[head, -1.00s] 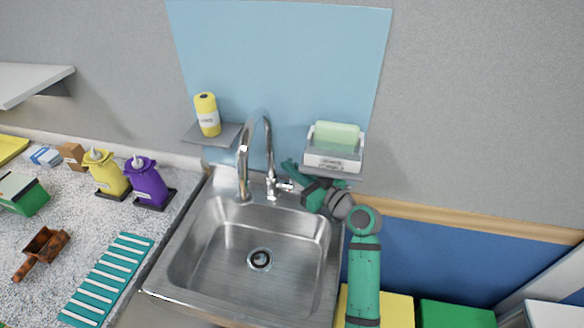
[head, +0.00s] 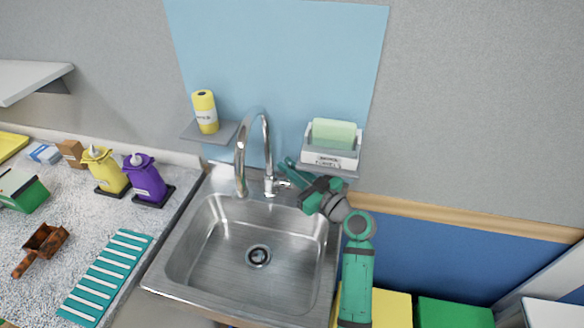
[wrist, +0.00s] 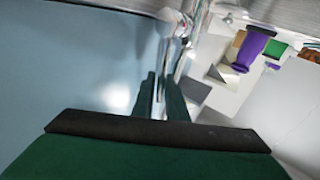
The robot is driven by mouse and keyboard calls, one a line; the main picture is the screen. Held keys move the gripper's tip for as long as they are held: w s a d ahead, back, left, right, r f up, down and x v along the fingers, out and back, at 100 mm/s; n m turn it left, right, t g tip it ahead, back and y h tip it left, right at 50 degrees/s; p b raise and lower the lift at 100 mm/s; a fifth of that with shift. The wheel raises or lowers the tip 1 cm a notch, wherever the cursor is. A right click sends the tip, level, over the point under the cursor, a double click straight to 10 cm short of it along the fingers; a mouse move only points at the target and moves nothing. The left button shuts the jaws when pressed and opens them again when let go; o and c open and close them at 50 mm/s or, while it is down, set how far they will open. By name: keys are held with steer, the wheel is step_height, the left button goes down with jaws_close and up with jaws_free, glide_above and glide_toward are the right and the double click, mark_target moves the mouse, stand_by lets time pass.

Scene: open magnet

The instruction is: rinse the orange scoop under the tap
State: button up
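The orange scoop (head: 45,240), mottled with dark patches, lies on the speckled counter at the left, its handle toward the lower left. The chrome tap (head: 240,165) arches over the back of the steel sink (head: 210,265); no water shows under its spout. Its small lever (head: 283,184) sticks out at the right of the tap base. My gripper (head: 287,165) is beside the lever, far from the scoop. In the wrist view its fingers (wrist: 160,98) look close together with nothing clear between them. I cannot tell whether they touch the lever.
A wall holder with a green sponge (head: 333,133) is just above my gripper. Yellow (head: 110,172) and purple (head: 146,180) dispensers stand left of the sink, near a teal striped rack (head: 105,278). The sink bowl is empty.

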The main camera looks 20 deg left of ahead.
steer(key=shift+o, duration=1.2)
steer(key=v, duration=1.1)
steer(key=shift+a, duration=0.1)
steer(key=shift+w, duration=0.15)
